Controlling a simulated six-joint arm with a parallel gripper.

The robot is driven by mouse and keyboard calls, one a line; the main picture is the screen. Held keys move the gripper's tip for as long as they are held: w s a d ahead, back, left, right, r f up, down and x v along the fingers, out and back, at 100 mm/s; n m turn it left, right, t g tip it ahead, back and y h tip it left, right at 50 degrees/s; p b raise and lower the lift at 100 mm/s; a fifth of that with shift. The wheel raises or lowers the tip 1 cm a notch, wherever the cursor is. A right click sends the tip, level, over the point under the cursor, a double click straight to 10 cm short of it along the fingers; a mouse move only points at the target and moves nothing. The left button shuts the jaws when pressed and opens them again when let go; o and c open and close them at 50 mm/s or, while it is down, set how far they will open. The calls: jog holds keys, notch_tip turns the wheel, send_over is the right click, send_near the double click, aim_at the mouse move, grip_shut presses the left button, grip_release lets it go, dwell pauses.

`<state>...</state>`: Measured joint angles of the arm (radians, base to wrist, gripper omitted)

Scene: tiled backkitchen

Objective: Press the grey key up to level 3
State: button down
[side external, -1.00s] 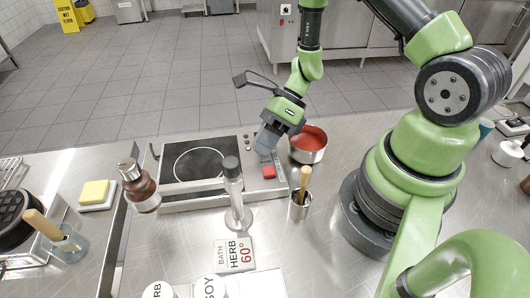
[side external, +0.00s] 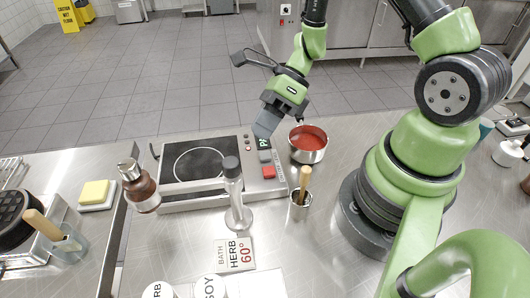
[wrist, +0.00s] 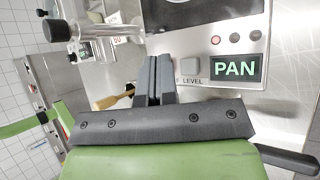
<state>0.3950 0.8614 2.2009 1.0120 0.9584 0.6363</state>
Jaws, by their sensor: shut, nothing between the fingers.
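The hob's grey key (wrist: 190,67) sits beside a lit display (wrist: 236,68) that reads PAN, above a partly covered LEVEL label. In the side view the grey key (side external: 265,156) lies between the display (side external: 262,142) and a red key (side external: 269,172). A row of small round lights on the panel has one red light (wrist: 215,40); the others look dark or pale. My gripper (side external: 264,132) is shut and empty, raised near the display end of the panel. In the wrist view its closed fingers (wrist: 157,75) show left of the grey key, apart from it.
A pot of red sauce (side external: 308,144) stands right of the panel, close to my gripper. The dark cooking plate (side external: 195,163) is bare.

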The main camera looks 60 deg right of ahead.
aim_at(264, 152)
jog(key=shift+r, duration=1.15)
dwell(1.6)
notch_tip(264, 152, up, 4)
jog(key=shift+f, duration=0.1)
jog(key=shift+f, duration=0.15)
jog(key=shift+f, duration=4.3)
jog(key=shift+f, duration=0.4)
